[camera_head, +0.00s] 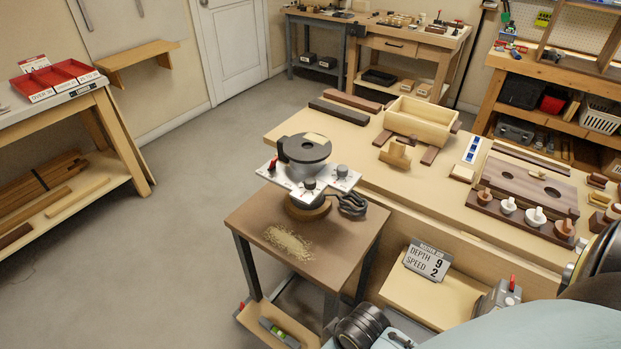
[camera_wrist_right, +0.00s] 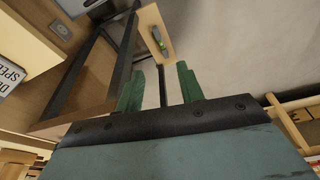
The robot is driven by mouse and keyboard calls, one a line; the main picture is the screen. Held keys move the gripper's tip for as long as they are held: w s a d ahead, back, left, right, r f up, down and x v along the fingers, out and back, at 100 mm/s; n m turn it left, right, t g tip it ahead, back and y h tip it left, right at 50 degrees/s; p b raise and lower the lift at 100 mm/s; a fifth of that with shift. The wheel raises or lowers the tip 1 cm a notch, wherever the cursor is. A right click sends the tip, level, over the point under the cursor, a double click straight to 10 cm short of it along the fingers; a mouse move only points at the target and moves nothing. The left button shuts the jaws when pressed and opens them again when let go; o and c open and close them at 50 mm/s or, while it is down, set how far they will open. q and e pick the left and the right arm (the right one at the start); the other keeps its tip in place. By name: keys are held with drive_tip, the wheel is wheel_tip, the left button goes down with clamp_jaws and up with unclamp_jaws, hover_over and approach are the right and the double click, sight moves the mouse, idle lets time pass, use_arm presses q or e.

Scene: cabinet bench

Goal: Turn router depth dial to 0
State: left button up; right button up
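The router (camera_head: 304,150) stands on a small brown-topped stand, with a round dark top and a white control plate (camera_head: 297,187). Two dark knobs sit on the plate, a front knob (camera_head: 310,184) and a right knob (camera_head: 342,171); I cannot tell which is the depth dial or read their marks. A grey sign (camera_head: 427,260) reads DEPTH 9, SPEED 2; its edge also shows in the right wrist view (camera_wrist_right: 10,75). My right gripper (camera_wrist_right: 160,85) has green fingers apart with nothing between them, away from the knobs. My left gripper is not in view.
A red lever (camera_head: 273,164) is on the plate's left, and a coiled black cable (camera_head: 352,204) hangs at its right. Sawdust (camera_head: 288,242) lies on the stand top. The long workbench (camera_head: 400,187) behind holds trays and wooden parts. The floor at left is clear.

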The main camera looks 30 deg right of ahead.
drive_tip(key=w+a+r+n, duration=0.2)
drive_tip(key=w+r, duration=0.2)
drive_tip(key=r, duration=0.6)
drive_tip(key=w+a+r+n+y, duration=0.1)
drive_tip(key=w+a+n, duration=0.15)
drive_tip(key=w, duration=0.35)
drive_tip(key=n+g+h, duration=0.2)
drive_tip(key=n+g, duration=0.1)
drive_tip(key=n, duration=0.2)
approach(310, 180)
wheel_tip(310, 180, down, 9)
drive_tip(key=shift+d+f+b, duration=0.1)
drive_tip(key=shift+d+b, duration=0.05)
drive_tip(key=shift+b, duration=0.4)
